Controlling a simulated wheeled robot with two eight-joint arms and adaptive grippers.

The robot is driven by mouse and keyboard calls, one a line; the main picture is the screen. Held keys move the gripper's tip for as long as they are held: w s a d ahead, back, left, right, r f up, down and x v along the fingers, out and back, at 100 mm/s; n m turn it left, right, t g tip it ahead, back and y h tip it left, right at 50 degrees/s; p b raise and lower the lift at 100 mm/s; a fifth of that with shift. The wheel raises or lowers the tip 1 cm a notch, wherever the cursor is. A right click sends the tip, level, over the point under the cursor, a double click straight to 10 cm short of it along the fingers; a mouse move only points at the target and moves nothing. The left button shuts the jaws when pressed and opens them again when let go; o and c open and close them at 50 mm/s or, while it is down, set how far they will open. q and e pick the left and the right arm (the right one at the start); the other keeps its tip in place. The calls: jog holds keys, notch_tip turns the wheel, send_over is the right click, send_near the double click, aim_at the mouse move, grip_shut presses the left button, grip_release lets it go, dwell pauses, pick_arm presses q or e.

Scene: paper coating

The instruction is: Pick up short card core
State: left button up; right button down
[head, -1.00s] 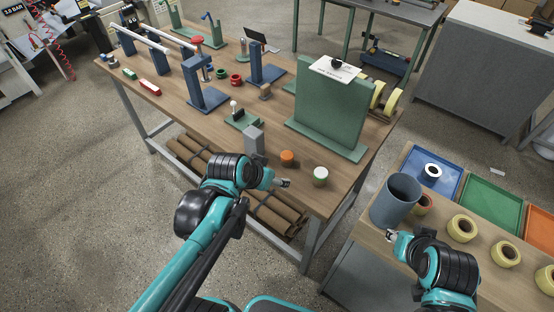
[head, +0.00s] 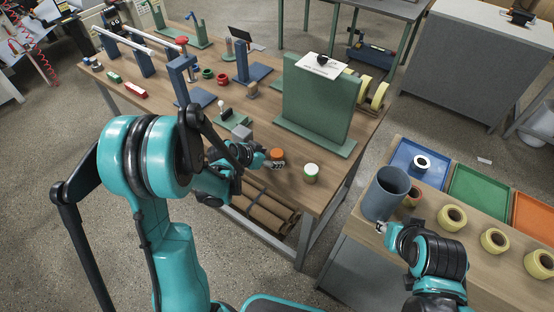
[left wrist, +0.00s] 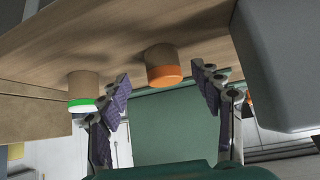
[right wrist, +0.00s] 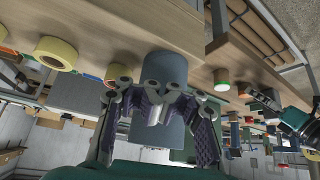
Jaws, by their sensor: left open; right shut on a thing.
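A short card core with an orange end band (head: 277,154) stands near the front edge of the wooden bench. In the left wrist view this orange-banded core (left wrist: 163,65) shows between and beyond the fingertips. My left gripper (head: 264,159) is open beside it, and its fingers (left wrist: 164,82) hold nothing. A second card core with a green-and-white end (head: 311,173) stands to the right; it also shows in the left wrist view (left wrist: 83,90). My right gripper (head: 381,228) is shut on a small pale grey piece (right wrist: 157,112), mostly hidden by the fingers.
A grey block (head: 243,131) stands close to my left gripper. A green upright stand (head: 318,105) is behind the cores. A blue-grey bin (head: 384,193) stands by my right gripper, with yellow rolls (head: 452,217) on the side table and trays (head: 477,190) behind.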

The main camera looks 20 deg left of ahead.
aim_at(272, 157)
pick_arm(q)
jog(key=b+x, duration=0.1)
jog(key=x, duration=0.3)
jog(key=shift+w+a, duration=0.15)
jog(key=c, duration=1.1)
jog(key=shift+r, duration=0.1)
